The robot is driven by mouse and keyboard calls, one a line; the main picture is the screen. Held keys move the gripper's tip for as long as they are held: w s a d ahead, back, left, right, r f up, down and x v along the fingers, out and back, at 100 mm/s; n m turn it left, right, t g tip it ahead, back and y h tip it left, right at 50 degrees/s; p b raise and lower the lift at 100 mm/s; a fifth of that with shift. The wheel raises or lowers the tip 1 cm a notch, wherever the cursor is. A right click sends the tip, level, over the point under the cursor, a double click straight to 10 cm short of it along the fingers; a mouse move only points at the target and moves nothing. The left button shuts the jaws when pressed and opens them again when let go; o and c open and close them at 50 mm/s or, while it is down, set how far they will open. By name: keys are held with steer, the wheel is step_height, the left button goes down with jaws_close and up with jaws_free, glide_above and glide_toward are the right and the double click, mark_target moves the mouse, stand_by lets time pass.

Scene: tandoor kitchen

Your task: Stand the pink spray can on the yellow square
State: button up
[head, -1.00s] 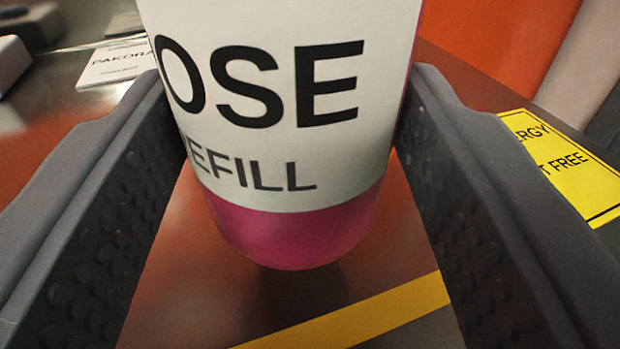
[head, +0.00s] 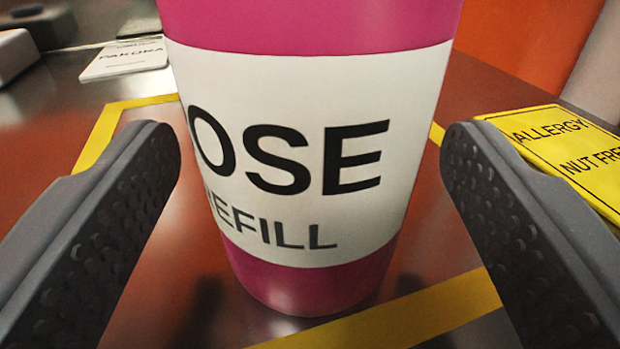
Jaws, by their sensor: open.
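The pink spray can (head: 320,285), with a white label reading "OSE" and "REFILL", is upright in the middle of the head view. Its top is out of the frame. It appears to stand on the dark, shiny surface inside the yellow square (head: 400,315), a taped outline. The tape shows in front of the can, at its left and a little at its right. My gripper (head: 310,150) is open, with one finger on each side of the can and a visible gap on both sides.
A yellow allergy and nut free sign (head: 560,145) lies at the right, close to my right finger. A white pakora card (head: 125,60) lies at the back left. A pale block (head: 15,55) sits at the far left edge. An orange panel (head: 530,45) stands behind.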

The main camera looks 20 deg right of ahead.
steer(key=shift+r, duration=0.15)
steer(key=p+v, duration=0.2)
steer(key=v, duration=1)
steer(key=shift+p, duration=0.3)
steer(key=s+a+r+n+y, duration=0.15)
steer(key=a+r, duration=0.35)
steer(key=r, duration=0.7)
steer(key=s+a+r+n+y, duration=0.1)
steer(key=s+a+r+y, duration=0.3)
steer(key=r, duration=0.7)
steer(key=s+a+r+g, duration=0.1)
steer(key=s+a+r, duration=0.5)
steer(key=s+r, duration=0.3)
steer(key=s+a+r+g, duration=0.1)
steer(key=s+a+r, duration=0.5)
steer(key=s+r, duration=0.3)
steer(key=shift+s+n, duration=0.25)
steer(key=shift+n, duration=0.1)
steer(key=shift+h, duration=0.25)
